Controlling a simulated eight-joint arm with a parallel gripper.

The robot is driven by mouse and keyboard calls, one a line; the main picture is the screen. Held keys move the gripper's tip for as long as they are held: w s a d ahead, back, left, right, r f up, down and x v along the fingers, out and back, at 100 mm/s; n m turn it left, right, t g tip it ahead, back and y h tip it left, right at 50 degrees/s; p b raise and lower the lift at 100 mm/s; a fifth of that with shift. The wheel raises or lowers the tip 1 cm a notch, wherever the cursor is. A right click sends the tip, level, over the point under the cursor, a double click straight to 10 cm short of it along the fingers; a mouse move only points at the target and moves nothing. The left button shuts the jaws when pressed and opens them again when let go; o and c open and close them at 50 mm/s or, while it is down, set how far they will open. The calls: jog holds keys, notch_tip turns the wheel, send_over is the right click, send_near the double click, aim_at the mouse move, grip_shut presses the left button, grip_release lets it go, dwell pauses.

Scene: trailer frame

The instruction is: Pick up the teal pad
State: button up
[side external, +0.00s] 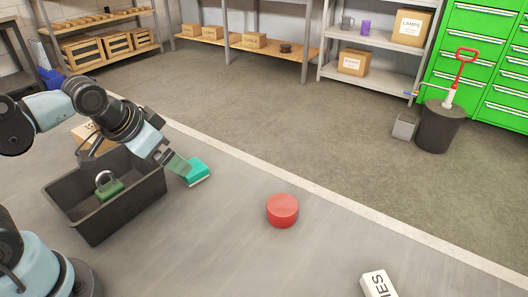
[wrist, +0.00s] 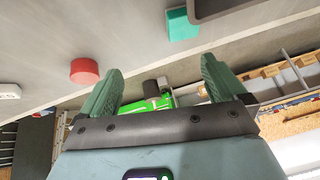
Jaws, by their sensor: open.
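The teal pad (side external: 196,172) lies on the grey surface just right of the dark crate in the side view. It also shows at the top of the wrist view (wrist: 182,24), beyond the fingertips and next to the crate's edge. My gripper (side external: 178,164) has green fingers and is close to the pad, at its upper left in the side view. In the wrist view my gripper (wrist: 161,65) is open, with nothing between its fingers. Whether a fingertip touches the pad cannot be told.
The dark crate (side external: 130,206) holds a green padlock (side external: 108,186) and stands left of the pad. A red disc (side external: 282,210) and a white box with dark lettering (side external: 378,284) lie to the right. The surface between pad and disc is clear.

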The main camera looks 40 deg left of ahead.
aim_at(196, 171)
jog(key=w+f+m+g+y, duration=0.1)
jog(key=w+f+m+y, duration=0.1)
jog(key=m, duration=0.3)
jog(key=w+d+f+m+g+y, duration=0.1)
jog(key=w+f+m+y, duration=0.1)
jog(key=m+y, duration=0.3)
jog(key=w+f+m+g+y, duration=0.1)
jog(key=w+f+m+y, duration=0.1)
jog(key=m, duration=0.4)
jog(key=shift+w+d+f+m+g+y, duration=0.1)
jog(key=shift+w+f+m+g+y, duration=0.1)
jog(key=shift+w+y, duration=0.35)
jog(key=shift+w+d+f+m+g+y, duration=0.1)
jog(key=shift+w+f+g+y, duration=0.1)
jog(key=shift+w+y, duration=0.3)
jog(key=shift+s+d+f+m+y, duration=0.1)
jog(key=shift+d+f+m+y, duration=0.4)
jog(key=shift+f+m+y, duration=0.25)
jog(key=shift+a+f, duration=0.2)
jog(key=shift+a, duration=0.2)
jog(key=x, duration=0.5)
jog(key=shift+a+f, duration=0.15)
jog(key=shift+a, duration=0.2)
jog(key=shift+f+x, duration=0.15)
jog(key=shift+x, duration=1.2)
jog(key=shift+f+x, duration=0.15)
jog(key=shift+x, duration=1.2)
jog(key=shift+d, duration=0.15)
jog(key=c, duration=1.1)
